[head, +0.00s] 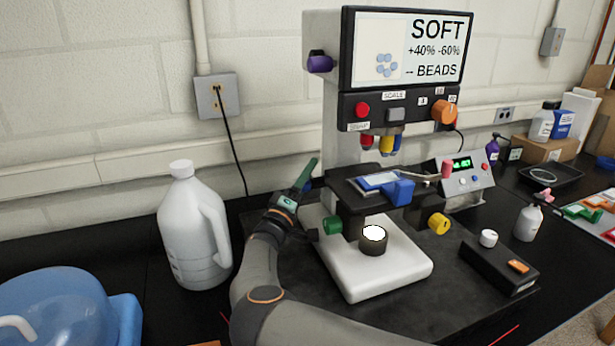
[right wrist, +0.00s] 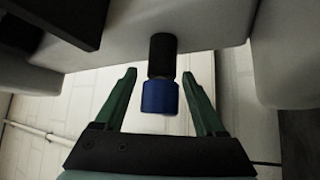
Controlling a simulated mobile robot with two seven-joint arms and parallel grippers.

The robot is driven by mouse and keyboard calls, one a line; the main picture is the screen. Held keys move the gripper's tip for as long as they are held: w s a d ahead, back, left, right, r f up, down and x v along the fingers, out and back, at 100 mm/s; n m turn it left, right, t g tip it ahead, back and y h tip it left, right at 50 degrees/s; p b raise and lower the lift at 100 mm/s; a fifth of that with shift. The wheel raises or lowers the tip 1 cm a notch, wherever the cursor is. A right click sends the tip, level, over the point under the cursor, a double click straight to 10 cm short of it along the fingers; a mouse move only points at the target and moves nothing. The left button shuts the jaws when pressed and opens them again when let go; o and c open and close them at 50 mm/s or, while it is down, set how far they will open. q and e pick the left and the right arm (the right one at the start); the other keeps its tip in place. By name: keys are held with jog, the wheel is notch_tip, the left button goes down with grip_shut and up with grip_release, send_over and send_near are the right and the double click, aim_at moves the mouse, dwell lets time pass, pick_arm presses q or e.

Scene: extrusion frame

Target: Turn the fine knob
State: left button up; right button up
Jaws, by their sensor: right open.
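The white microscope (head: 340,275) stands on the dark bench with its screen (head: 409,48) at the top. In the right wrist view a blue knob (right wrist: 159,97) on a black shaft sticks out from a pale body. My right gripper (right wrist: 160,95) is open, with one green finger on each side of the blue knob and a visible gap on both sides. In the head view my right gripper (head: 307,174) is left of the microscope column, and a bit of blue shows beside its finger. My left gripper is out of view. No label shows which knob is the fine one.
A purple knob (head: 320,63), an orange dial (head: 445,112), a green knob (head: 332,225) and a yellow knob (head: 439,223) are on the microscope. A white jug (head: 190,235) stands left of my arm. A black box (head: 498,268) lies at right.

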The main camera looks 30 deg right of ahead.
jog(key=shift+s+a+p, duration=0.1)
jog(key=shift+a+p, duration=0.15)
jog(key=shift+p, duration=0.35)
jog(key=shift+p+v, duration=0.85)
jog(key=shift+p, duration=0.4)
jog(key=shift+s+f+b, duration=0.15)
jog(key=shift+s+b, duration=0.05)
jog(key=shift+b, duration=0.2)
jog(key=shift+s+a+f, duration=0.2)
jog(key=shift+s+a, duration=0.05)
jog(key=shift+s+a+f+b, duration=0.2)
jog(key=shift+a+b, duration=0.15)
jog(key=shift+a, duration=0.35)
jog(key=shift+p+v, duration=0.4)
jog(key=shift+v, duration=0.95)
jog(key=shift+w+a, duration=0.1)
jog(key=shift+w, duration=0.1)
